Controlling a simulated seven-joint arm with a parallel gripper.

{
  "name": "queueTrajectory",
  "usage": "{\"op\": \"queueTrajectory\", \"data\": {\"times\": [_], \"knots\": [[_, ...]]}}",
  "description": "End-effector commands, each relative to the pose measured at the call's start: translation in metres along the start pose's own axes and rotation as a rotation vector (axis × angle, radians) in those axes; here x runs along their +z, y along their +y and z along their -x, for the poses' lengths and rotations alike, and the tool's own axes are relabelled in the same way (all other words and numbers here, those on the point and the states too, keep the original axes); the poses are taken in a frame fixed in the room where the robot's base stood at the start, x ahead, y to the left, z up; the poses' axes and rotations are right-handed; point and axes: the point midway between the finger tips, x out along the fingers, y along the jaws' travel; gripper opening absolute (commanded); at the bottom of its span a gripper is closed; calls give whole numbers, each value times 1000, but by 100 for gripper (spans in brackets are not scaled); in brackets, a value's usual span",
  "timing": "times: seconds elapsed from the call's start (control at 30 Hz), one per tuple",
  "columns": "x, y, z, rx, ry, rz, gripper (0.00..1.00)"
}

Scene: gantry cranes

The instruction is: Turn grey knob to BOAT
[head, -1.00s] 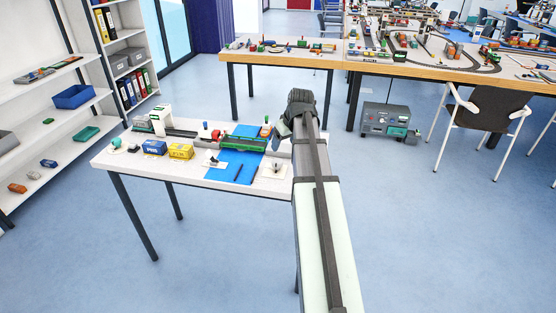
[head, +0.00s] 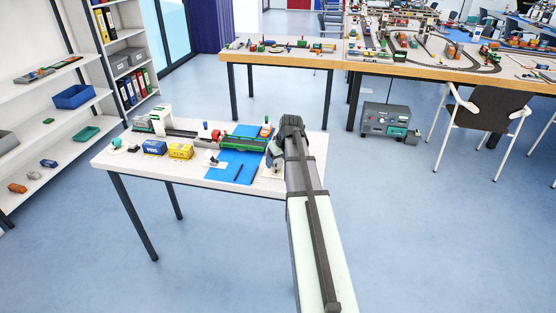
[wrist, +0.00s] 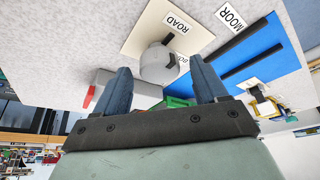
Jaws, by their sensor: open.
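The grey knob (wrist: 158,66) is a round light-grey cap on a cream plate (wrist: 140,40) in the wrist view. A black bar beside it points towards the ROAD label (wrist: 177,22). A second label starting "BO" (wrist: 183,60) is partly hidden behind the knob. My gripper (wrist: 160,72) is open, with its two blue-grey fingers on either side of the knob in the picture. I cannot tell whether they touch it. In the head view my gripper (head: 273,155) is at the table's right end and hides the knob.
A blue mat (head: 238,160) with dark bars lies left of the gripper. Another knob (head: 213,160), a yellow container (head: 180,151), a blue container (head: 154,147) and a white crane (head: 161,120) stand further left. A MOOR label (wrist: 232,18) is beside the mat.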

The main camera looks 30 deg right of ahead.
Motion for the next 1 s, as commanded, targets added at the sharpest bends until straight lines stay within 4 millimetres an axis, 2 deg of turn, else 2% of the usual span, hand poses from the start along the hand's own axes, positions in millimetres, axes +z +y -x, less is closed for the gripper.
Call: {"op": "queueTrajectory", "data": {"times": [0.27,0.83,1.0], "knots": [[0,0,-1,0,0,0,72],[0,0,-1,0,0,0,17],[0,0,-1,2,0,-5,16]]}}
